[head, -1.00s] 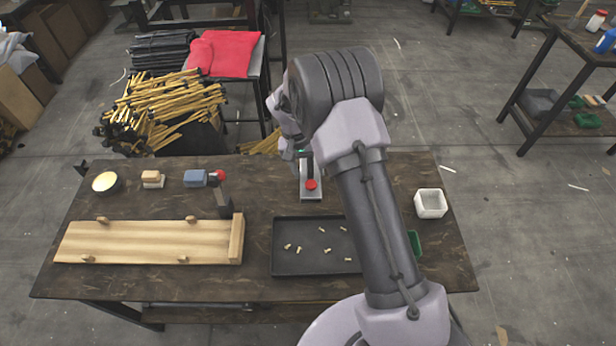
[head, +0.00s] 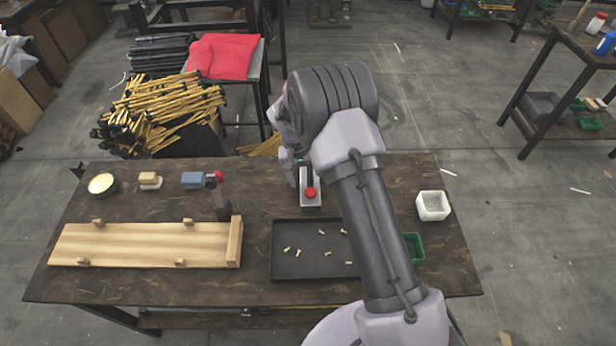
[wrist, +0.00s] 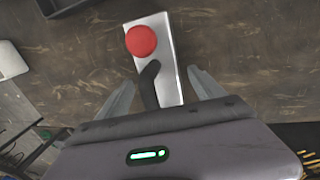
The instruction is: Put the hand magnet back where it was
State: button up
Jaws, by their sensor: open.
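The hand magnet appears to be the flat silver bar with a black handle and red knob. It lies on the dark bench top behind the black tray in the head view (head: 311,202). It also shows at the top centre of the wrist view (wrist: 165,40). My gripper (wrist: 155,88) is open, with one finger on each side of the black handle. A gap shows between each finger and the bar. In the head view my gripper (head: 292,165) is at the magnet's far end, partly hidden by my arm.
The black tray (head: 290,268) holds several small brass-coloured rivets. A white container (head: 433,205) and a green bin (head: 414,246) are right.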

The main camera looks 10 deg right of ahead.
notch_tip(320, 180, up, 16)
jog(key=a+p, duration=0.2)
jog(key=p, duration=0.3)
notch_tip(320, 180, up, 12)
jog(key=m+t+y, duration=0.1)
jog(key=t+y, duration=0.1)
send_over(301, 183)
jog(key=s, duration=0.7)
jog(key=s+r+t+y, duration=0.1)
jog(key=s+r, duration=0.3)
jog(key=s, duration=0.7)
jog(key=s+a+r+m+t+y, duration=0.1)
jog(key=s+r+t, duration=0.2)
jog(key=s, duration=0.9)
jog(key=shift+s+a+r, duration=0.15)
jog(key=shift+s+r, duration=0.15)
jog(key=shift+r, duration=0.55)
jog(key=shift+b, duration=0.3)
jog(key=shift+f+b, duration=0.3)
jog(key=shift+f, duration=0.05)
